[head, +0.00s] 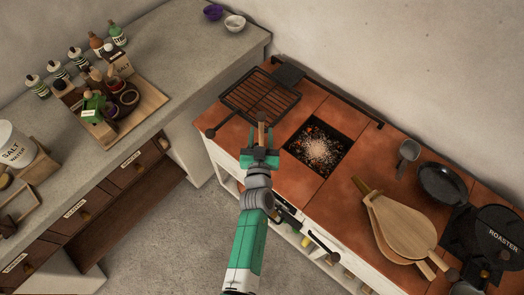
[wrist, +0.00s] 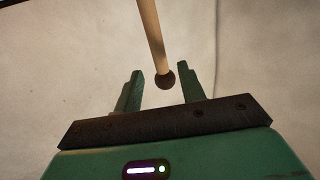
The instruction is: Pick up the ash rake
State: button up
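A wooden rod with a dark ball end (wrist: 165,80) comes down from the top of the wrist view and ends between my fingers. It looks like the ash rake's handle; its other end is out of that view. In the head view a short brown rod (head: 262,130) shows at my fingers, by the stove's front edge. My gripper (head: 261,155) has its green fingers apart, and in the wrist view (wrist: 161,88) there is a gap on each side of the rod. I see no finger touching it. The rake's head cannot be made out.
The stove top (head: 335,190) holds a grill rack (head: 262,97), an ember pit (head: 318,147), bellows (head: 403,230), a pan (head: 442,184) and a roaster (head: 500,232). A counter (head: 190,60) with bottles and a tray (head: 145,100) stands at left. Floor between is clear.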

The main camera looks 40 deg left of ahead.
aim_at(261, 125)
jog(key=b+x, duration=0.2)
jog(key=f+b+x, duration=0.1)
jog(key=x, duration=0.1)
jog(key=shift+a+b, duration=0.2)
jog(key=shift+b, duration=0.2)
jog(key=shift+w+a+r, duration=0.2)
jog(key=shift+w+a, duration=0.05)
jog(key=shift+w, duration=0.15)
jog(key=shift+c, duration=0.2)
jog(key=shift+r, duration=0.1)
grip_shut()
